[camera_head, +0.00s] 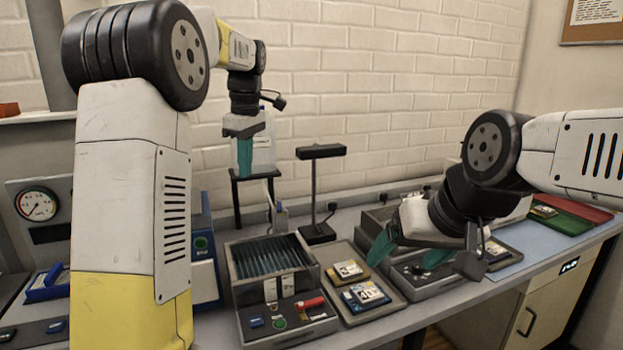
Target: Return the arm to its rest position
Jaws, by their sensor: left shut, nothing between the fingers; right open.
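My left arm rises at the left of the head view, and its gripper (245,158) points down with its teal fingers together. It hangs in front of a white container (264,142) on a small black stand, empty. My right arm comes in from the right. Its gripper (408,257) has its teal fingers spread apart, with nothing seen between them. It is low over a grey device (440,288) on the bench. Whether its fingers touch the device I cannot tell.
A grey rack box (240,318) with dark slots and a red switch stands at the middle. Beside it a tray (385,313) holds small cards. A black lamp-like stand (318,232) is behind. Green and red trays (568,223) lie at the right. A gauge (37,204) is at the left.

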